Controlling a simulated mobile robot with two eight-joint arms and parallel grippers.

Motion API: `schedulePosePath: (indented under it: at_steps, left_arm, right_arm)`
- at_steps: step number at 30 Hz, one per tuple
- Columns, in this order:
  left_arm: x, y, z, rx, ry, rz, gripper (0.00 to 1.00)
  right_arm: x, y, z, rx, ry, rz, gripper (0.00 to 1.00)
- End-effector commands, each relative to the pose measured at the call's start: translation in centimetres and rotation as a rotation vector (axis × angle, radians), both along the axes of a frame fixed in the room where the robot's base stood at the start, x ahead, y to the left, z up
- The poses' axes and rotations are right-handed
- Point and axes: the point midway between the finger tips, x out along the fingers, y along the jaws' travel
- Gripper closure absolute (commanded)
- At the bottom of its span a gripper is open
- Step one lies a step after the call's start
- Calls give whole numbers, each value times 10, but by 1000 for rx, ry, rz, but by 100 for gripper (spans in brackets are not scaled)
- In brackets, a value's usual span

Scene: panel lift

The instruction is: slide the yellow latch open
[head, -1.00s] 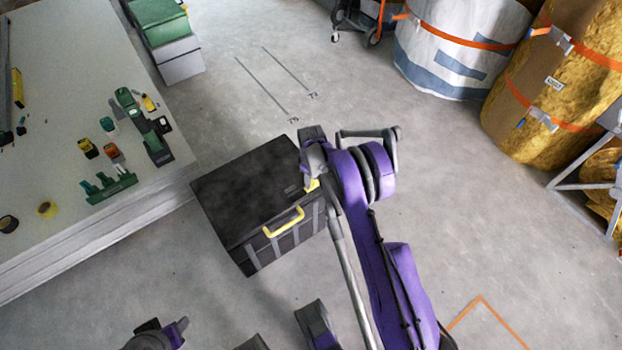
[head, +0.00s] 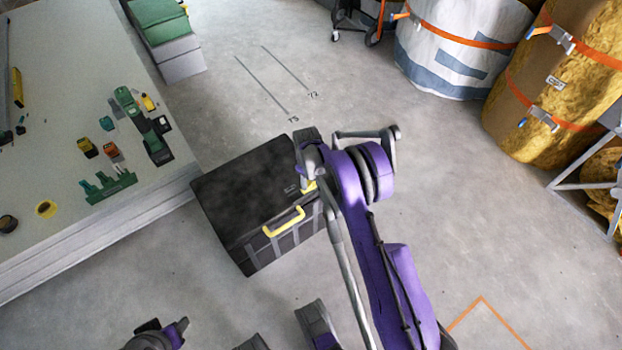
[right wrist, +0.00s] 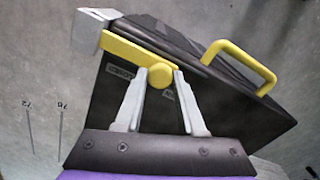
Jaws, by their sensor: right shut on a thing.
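The black case (head: 245,190) stands on the floor, lid down, with a yellow handle (head: 284,222) on its front. The yellow latch (head: 309,187) is at its right corner, partly hidden by my right gripper (head: 308,180). In the right wrist view the latch (right wrist: 130,54) is a yellow bar with a round knob. One end of the bar is at a pale grey bracket (right wrist: 93,30). My right gripper (right wrist: 161,82) is shut on the knob, one finger on each side. Part of my left arm shows at the bottom left; its jaws are not clear.
A pale table (head: 60,190) with several small tools and parts is at the left. A green-lidded grey box (head: 175,55) stands behind it. Strapped bales (head: 545,90) and a white wrapped roll (head: 455,50) are at the back right. Floor around the case's right side is open.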

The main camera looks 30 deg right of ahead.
Motion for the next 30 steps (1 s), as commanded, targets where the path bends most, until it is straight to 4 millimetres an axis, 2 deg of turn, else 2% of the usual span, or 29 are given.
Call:
schedulePosePath:
  at_steps: [1,3,10,11,15,24,26,30]
  left_arm:
    - [0,0,-4,0,1,0,50]
    - [0,0,-5,0,2,0,50]
    - [0,0,-4,0,1,0,50]
    - [0,0,-4,0,1,0,50]
    - [0,0,-4,0,1,0,50]
    - [0,0,-3,0,1,0,50]
    - [0,0,-2,0,1,0,50]
    - [0,0,4,0,-1,0,50]
  right_arm:
    - [0,10,-1,4,1,4,100]
    - [-1,15,-1,3,0,3,100]
    - [-1,16,0,6,2,2,100]
    - [-1,16,0,7,2,2,56]
    - [-1,16,0,6,2,2,31]
    - [-1,14,2,3,0,1,31]
    - [-1,14,7,3,0,1,31]
    - [-1,14,30,3,0,1,31]
